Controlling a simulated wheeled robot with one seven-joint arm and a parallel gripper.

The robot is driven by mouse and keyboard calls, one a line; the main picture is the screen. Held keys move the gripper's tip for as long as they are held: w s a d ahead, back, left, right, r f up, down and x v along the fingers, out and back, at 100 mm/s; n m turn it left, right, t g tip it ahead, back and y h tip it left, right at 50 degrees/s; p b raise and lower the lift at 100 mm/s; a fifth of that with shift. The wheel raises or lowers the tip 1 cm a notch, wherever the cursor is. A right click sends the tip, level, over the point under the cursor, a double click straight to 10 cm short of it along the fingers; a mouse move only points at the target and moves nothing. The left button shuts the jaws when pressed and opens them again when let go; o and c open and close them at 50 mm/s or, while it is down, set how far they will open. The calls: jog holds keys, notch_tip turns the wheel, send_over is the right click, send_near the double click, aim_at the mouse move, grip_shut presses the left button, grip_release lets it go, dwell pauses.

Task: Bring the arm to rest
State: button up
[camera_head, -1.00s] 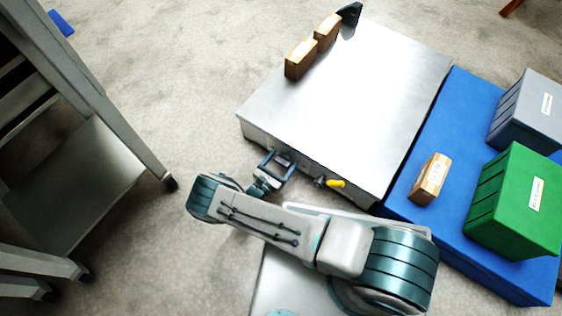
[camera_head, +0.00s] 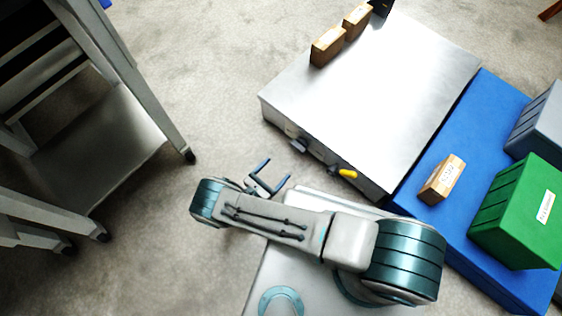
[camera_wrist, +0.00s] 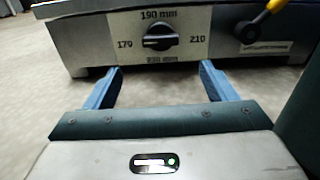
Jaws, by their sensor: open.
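My gripper (camera_head: 273,171) is open and empty. In the head view it stands short of the front of the steel sheeter (camera_head: 385,95), with bare floor between them. In the wrist view my gripper's two blue fingers (camera_wrist: 160,85) point at the sheeter's front panel, apart from it. The panel carries a black dial (camera_wrist: 160,37) with marks 170, 190 mm and 210. To its right is a lever with a yellow grip (camera_wrist: 277,5), which also shows in the head view (camera_head: 347,173).
A grey rack (camera_head: 130,80) stands at left. Floor between is clear.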

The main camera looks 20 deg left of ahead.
jog(key=shift+s, duration=0.25)
dwell(0.4)
